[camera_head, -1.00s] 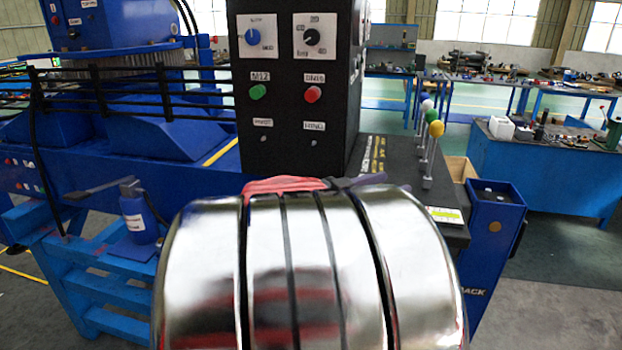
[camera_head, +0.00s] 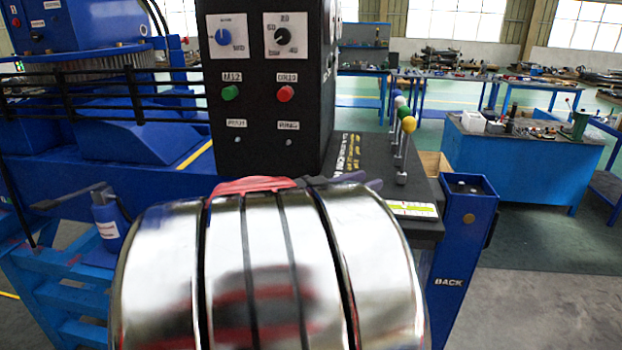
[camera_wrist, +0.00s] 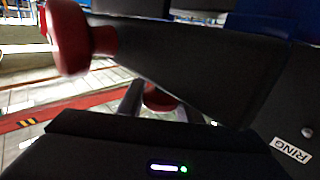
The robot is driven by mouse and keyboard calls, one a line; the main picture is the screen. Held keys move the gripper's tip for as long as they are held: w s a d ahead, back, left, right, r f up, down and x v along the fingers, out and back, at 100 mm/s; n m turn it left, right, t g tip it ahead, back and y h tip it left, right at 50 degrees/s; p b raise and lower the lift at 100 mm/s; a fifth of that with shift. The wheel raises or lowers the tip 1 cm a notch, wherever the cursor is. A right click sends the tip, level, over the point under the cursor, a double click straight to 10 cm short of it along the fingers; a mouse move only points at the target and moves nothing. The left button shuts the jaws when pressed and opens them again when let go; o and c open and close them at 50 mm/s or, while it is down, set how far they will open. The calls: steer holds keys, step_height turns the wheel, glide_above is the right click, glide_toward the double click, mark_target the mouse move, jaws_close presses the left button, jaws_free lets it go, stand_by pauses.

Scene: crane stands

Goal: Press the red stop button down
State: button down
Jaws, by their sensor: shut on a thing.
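In the head view a round red button (camera_head: 285,94) sits on the front of a black control box (camera_head: 260,150), right of a green button (camera_head: 229,92). My gripper (camera_wrist: 156,108) shows in the wrist view as two grey fingers on either side of a dark red rounded part (camera_wrist: 160,97). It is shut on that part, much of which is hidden. A larger, blurred red knob (camera_wrist: 70,38) is at upper left, apart from the fingers. I cannot tell which red piece in the wrist view is the head-view button.
Two dials sit above the buttons. Levers with coloured balls (camera_head: 408,124) stand right of the box. A RING label (camera_wrist: 290,150) is at right in the wrist view. A blue bench (camera_head: 520,155) stands at the right, with open floor before it.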

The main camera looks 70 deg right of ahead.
steer(key=shift+f, duration=1)
steer(key=c, duration=1.3)
jaws_free()
steer(key=shift+c, duration=0.2)
steer(key=v, duration=1.4)
steer(key=shift+s, duration=0.1)
